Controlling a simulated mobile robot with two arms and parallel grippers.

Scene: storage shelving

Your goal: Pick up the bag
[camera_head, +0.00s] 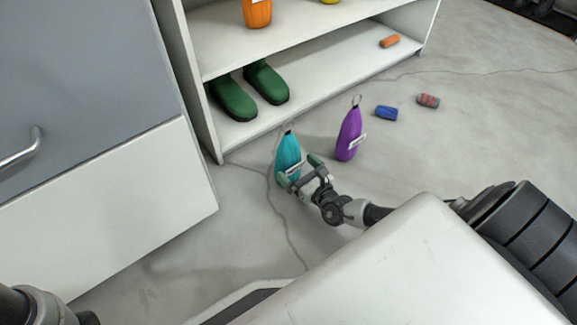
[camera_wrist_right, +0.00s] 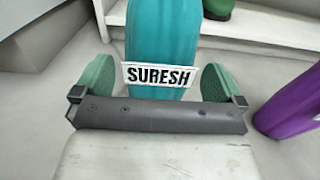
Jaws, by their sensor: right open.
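A teal bag (camera_head: 288,157) with a white label stands upright on the floor in front of the shelf. In the right wrist view the teal bag (camera_wrist_right: 162,48) fills the upper middle, and its label (camera_wrist_right: 158,75) reads "SURESH". My right gripper (camera_head: 298,171) is open at the teal bag; in the wrist view its green pads (camera_wrist_right: 160,82) lie on either side of the bag with gaps. A purple bag (camera_head: 349,134) with a loop on top stands to the right; it also shows at the right edge of the wrist view (camera_wrist_right: 292,105). My left gripper is not in view.
The white shelf (camera_head: 310,83) holds green shoes (camera_head: 252,88), an orange bottle-like item (camera_head: 257,13) and a small orange roll (camera_head: 389,41). A blue roll (camera_head: 386,113) and a grey-red roll (camera_head: 428,101) lie on the floor. A grey cabinet (camera_head: 80,75) stands left. Floor at right is mostly clear.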

